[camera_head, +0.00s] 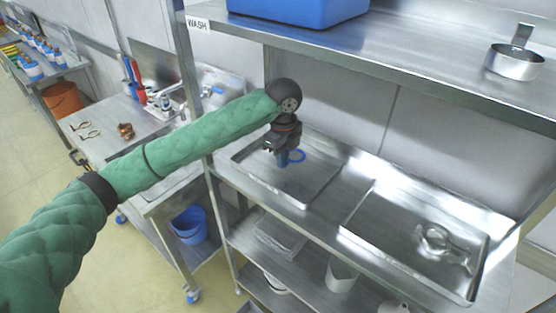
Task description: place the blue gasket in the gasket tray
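The blue gasket (297,156) is a small ring at the fingertips of my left gripper (281,160). The gripper points down and looks shut on the ring's left side; the fingers hide part of it. Both are over the left metal tray (256,184) on the middle shelf, inside its rim as seen from here. I cannot tell whether the gasket touches the tray floor. The rest of this tray looks empty. The right metal tray (378,228) holds a metal clamp (436,238). No tray label is readable. My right gripper is not in view.
The upper shelf, labelled WASH (197,24), overhangs the trays and holds a blue bin (300,8) and a metal pan (515,62). A side bench at left holds clamps (86,130) and a copper-coloured part (126,130). A blue bucket (188,226) stands below.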

